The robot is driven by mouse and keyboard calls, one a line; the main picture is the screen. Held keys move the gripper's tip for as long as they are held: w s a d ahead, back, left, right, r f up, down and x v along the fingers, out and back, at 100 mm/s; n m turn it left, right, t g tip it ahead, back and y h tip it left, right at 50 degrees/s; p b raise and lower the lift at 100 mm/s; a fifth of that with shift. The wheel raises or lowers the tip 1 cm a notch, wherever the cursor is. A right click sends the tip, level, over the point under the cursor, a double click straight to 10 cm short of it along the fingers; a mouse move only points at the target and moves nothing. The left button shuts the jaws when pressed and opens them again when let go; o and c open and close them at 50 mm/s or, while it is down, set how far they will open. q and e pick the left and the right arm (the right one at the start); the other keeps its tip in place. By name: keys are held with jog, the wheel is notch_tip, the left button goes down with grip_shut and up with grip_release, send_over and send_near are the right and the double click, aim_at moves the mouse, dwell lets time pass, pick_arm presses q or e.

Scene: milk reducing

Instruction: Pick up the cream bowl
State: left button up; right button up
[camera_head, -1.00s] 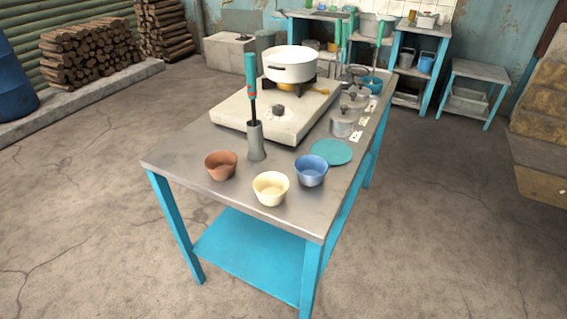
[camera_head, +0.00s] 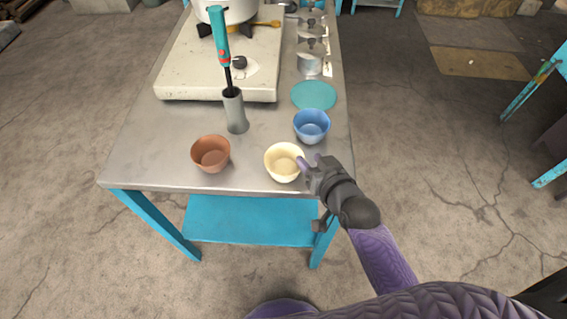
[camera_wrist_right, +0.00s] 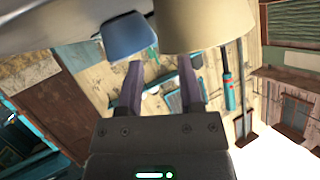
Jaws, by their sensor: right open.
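The cream bowl (camera_head: 284,162) stands upright near the front edge of the metal table, and it shows large at the top of the right wrist view (camera_wrist_right: 205,25). My right gripper (camera_head: 309,163) is at the right side of this bowl, with its purple fingers by the rim. In the right wrist view the two fingers (camera_wrist_right: 163,80) are apart with nothing between them. I cannot tell whether a finger touches the bowl. My left gripper is not in view.
A blue bowl (camera_head: 312,126) stands behind and right of the cream one, and a brown bowl (camera_head: 211,153) to its left. A grey holder (camera_head: 235,111) with a teal-handled tool, a teal disc (camera_head: 313,95) and a stove (camera_head: 222,60) with a white pot are farther back.

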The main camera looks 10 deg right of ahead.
aim_at(303, 155)
jog(key=x, duration=0.3)
jog(key=shift+w+a+f+b, duration=0.1)
jog(key=shift+a+f+b, duration=0.05)
jog(key=shift+b, duration=0.25)
grip_shut()
